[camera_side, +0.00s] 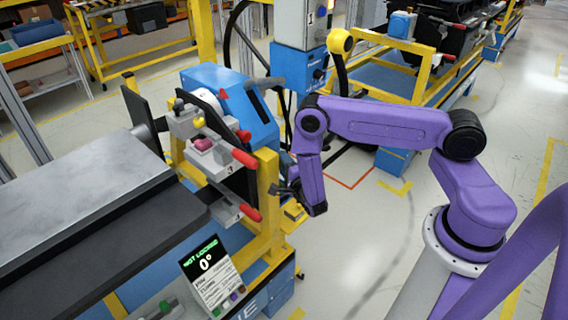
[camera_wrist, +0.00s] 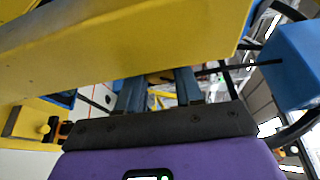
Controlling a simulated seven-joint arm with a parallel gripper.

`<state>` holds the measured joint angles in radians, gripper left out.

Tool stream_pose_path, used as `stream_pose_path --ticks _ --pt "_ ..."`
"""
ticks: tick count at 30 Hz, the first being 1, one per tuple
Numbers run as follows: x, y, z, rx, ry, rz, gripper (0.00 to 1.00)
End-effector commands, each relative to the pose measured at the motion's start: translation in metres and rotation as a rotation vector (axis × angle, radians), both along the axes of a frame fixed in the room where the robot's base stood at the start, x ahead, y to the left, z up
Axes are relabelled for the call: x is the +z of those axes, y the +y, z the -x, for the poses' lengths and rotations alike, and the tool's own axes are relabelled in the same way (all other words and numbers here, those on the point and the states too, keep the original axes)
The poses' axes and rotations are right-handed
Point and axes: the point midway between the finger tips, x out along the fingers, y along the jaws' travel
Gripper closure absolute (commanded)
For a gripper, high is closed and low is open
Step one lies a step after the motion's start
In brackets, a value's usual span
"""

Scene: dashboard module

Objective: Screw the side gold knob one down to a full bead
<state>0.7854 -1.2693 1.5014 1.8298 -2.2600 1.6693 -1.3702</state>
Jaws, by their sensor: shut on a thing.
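My gripper (camera_side: 284,190) is beside the yellow upright of the module in the side view, at its right face. In the wrist view my gripper (camera_wrist: 160,82) has its two fingers under a large yellow beam (camera_wrist: 120,38). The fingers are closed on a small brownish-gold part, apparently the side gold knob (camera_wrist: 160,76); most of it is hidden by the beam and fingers. The display (camera_side: 208,265) shows "NOT LOCKED" and 0° in the side view. I cannot make out a bead on it.
Red-handled clamps (camera_side: 243,157) stand on the module left of my gripper. A blue housing (camera_side: 232,95) is behind them. Open floor lies right of the module.

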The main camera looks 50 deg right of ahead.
Motion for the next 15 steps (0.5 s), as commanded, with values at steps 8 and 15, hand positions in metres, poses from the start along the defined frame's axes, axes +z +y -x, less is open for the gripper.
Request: stream_pose_path --ticks 8,15 --pt "0.0002 0.0011 0.0003 0.002 0.001 -0.053 0.95" --pt "0.0002 0.0012 0.0004 0.002 0.0 -0.051 0.39"
